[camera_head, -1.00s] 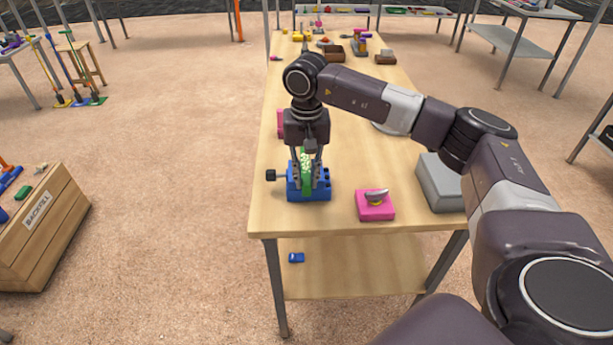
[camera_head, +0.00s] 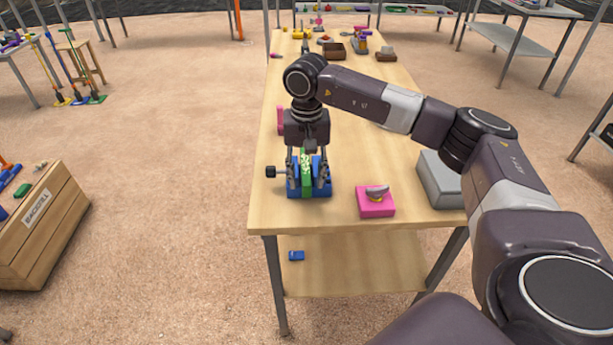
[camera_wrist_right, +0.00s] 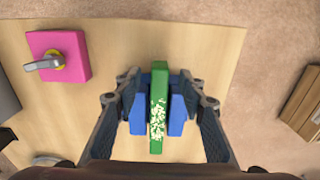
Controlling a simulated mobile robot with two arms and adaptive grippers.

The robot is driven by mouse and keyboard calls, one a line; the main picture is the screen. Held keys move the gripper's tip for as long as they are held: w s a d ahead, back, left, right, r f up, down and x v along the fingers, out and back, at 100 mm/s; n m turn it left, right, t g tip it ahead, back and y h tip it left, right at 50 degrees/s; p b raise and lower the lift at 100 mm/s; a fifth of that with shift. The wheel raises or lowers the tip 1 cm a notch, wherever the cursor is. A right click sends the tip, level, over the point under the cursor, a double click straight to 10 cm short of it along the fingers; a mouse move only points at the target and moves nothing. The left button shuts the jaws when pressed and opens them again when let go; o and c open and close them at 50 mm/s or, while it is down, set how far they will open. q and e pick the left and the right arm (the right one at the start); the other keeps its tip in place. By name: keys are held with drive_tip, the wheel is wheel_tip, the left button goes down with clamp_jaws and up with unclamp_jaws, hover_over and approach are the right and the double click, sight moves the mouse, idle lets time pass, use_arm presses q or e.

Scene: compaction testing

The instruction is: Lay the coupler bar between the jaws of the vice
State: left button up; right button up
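In the right wrist view the bar (camera_wrist_right: 158,85) lies lengthwise between the two blue jaws (camera_wrist_right: 176,114), sticking out past both ends. Whether both jaws touch it, I cannot tell. My right gripper (camera_head: 307,187) is over the vice, fingers spread wide. In the wrist view its fingers (camera_wrist_right: 159,103) stand outside the jaws, one each side, apart from the bar. My left gripper is out of view.
A pink block with a grey lever (camera_head: 375,201) sits right of the vice, with a grey box (camera_head: 440,182) beyond it. The vice's dark handle (camera_head: 270,172) points left, near the table's left edge. Several items stand at the table's far end.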

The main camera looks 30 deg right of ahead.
drive_tip(key=shift+r+p, duration=1.6)
drive_tip(key=shift+r, duration=0.85)
